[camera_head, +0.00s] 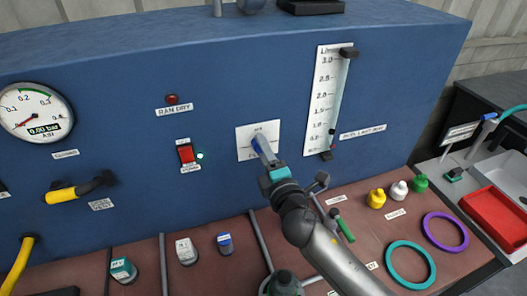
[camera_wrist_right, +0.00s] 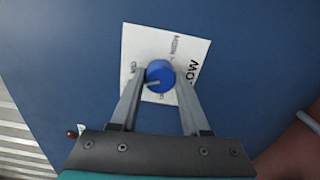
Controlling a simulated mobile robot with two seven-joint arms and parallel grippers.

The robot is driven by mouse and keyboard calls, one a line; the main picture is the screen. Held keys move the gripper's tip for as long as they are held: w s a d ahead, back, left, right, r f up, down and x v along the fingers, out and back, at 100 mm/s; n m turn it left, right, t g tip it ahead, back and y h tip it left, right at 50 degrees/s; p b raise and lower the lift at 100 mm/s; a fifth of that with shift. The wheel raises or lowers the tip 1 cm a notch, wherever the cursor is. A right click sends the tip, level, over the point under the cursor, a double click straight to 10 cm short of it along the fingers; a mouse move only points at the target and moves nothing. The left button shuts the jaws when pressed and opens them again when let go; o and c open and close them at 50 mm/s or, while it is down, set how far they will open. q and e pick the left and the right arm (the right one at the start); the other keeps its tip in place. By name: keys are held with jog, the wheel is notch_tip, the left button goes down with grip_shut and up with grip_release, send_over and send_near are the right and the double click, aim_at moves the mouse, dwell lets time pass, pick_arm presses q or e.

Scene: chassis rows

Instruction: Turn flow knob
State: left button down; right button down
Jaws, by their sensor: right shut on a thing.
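The flow knob (camera_wrist_right: 160,75) is a round blue knob with a pale pointer line, on a white label plate (camera_wrist_right: 133,45) fixed to the blue panel. In the head view the plate (camera_head: 245,142) is at the middle of the panel, and the knob is mostly hidden by my gripper. My right gripper (camera_head: 259,142) reaches the plate; in the wrist view its two fingers (camera_wrist_right: 160,78) stand on either side of the knob, shut on it. Part of the plate's lettering is hidden. My left gripper is not in view.
A flow gauge tube (camera_head: 328,98) is right of the plate. A red switch (camera_head: 186,153) with a green light and a pressure gauge (camera_head: 36,112) are to the left. Below lies a brown shelf with several coloured caps and a teal ring (camera_head: 389,262) and purple ring (camera_head: 463,235).

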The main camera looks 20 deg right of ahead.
dwell(0.3)
jog(key=shift+c, duration=1.9)
grip_release()
jog(key=s+b, duration=0.2)
jog(key=s, duration=1.3)
jog(key=shift+d+b, duration=0.25)
jog(key=shift+b, duration=0.1)
jog(key=shift+s, duration=0.1)
